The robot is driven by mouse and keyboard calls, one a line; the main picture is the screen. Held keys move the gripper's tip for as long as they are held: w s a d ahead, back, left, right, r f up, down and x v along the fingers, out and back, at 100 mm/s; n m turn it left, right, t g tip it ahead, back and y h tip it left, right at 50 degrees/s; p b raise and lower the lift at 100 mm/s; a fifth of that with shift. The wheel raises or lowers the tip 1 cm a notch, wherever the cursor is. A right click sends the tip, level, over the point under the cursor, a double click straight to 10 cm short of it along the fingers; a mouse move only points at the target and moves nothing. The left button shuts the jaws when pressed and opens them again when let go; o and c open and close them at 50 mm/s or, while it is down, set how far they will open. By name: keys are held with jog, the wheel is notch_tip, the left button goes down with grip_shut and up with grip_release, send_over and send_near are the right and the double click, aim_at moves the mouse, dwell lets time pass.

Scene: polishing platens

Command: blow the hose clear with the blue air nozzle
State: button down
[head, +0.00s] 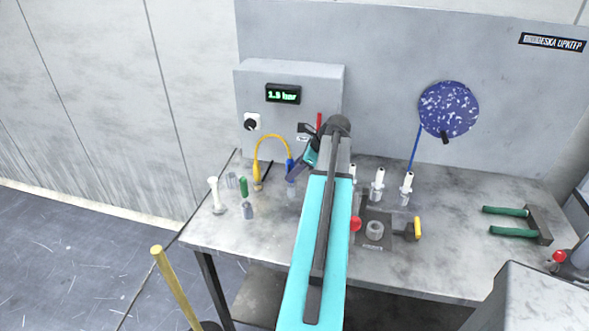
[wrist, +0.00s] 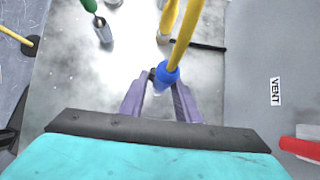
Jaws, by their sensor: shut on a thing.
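A yellow hose (head: 272,138) arcs over the bench beside the grey box, from a yellow fitting (head: 257,174) to a blue end piece (head: 290,165), which looks like the blue nozzle. In the wrist view the blue end piece (wrist: 166,76) sits between the grey-purple fingers of my gripper (wrist: 160,92), with the yellow hose (wrist: 185,38) rising from it. My gripper is shut on it above the bench; in the head view my gripper (head: 299,163) is partly hidden by my arm. The tip of the blue piece is hard to make out.
The grey box (head: 290,100) has a display reading about 1.9 bar and a black knob (head: 252,122). White fittings (head: 378,184), a blue line (head: 415,148) and green-handled tool (head: 508,211) are right.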

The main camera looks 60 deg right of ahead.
jog(key=shift+a, duration=0.15)
jog(key=c, duration=1.2)
grip_release()
jog(key=shift+w, duration=0.1)
jog(key=shift+b+v, duration=1.75)
jog(key=shift+v, duration=5.15)
